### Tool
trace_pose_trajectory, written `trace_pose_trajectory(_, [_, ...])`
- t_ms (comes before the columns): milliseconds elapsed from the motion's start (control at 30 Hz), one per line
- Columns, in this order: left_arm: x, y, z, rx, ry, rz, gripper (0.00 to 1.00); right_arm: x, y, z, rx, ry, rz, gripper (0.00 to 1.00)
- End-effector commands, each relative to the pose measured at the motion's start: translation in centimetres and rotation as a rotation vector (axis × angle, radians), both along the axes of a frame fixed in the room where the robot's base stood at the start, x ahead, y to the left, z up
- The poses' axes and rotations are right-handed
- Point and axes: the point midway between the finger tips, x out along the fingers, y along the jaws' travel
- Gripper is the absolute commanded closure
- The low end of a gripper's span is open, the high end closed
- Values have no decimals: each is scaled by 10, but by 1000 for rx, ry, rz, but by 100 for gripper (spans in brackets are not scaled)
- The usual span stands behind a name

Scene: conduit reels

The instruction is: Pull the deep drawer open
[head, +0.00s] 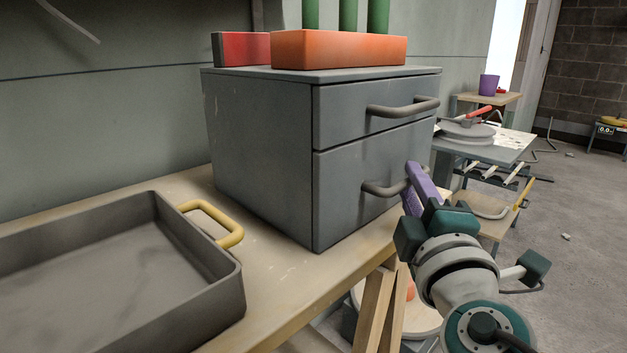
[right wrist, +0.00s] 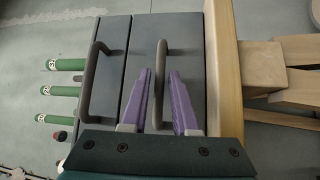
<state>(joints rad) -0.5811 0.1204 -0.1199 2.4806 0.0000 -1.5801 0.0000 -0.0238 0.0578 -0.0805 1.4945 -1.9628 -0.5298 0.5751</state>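The deep drawer (head: 350,190) is the lower, taller front of a grey cabinet, and it sits flush and closed. Its grey bar handle (head: 378,188) shows in the head view, and also in the right wrist view (right wrist: 162,60). My right gripper (head: 416,183) is at the right part of this handle. In the right wrist view its purple fingers (right wrist: 160,78) stand apart, one on each side of the handle, with a gap visible between them. I cannot tell whether either finger touches the bar. My left gripper is not in view.
The shallow upper drawer (head: 350,107) with its own handle (head: 404,108) is above, closed. An orange box (head: 338,50) and a red box (head: 240,48) lie on the cabinet. A grey tray (head: 240,285) with a yellow handle (head: 215,222) is at the left on the wooden bench (head: 290,275).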

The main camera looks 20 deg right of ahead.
Motion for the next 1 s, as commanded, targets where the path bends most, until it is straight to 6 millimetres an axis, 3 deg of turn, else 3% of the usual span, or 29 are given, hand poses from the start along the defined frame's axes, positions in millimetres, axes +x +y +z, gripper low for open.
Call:
trace_pose_trajectory(33, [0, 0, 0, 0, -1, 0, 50, 0, 0, 0, 0, 0, 0, 79])
trace_pose_trajectory(233, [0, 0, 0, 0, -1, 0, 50, 0, 0, 0, 0, 0, 0, 100])
trace_pose_trajectory(1000, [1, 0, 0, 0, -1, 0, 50, 0, 0, 0, 0, 0, 0, 100])
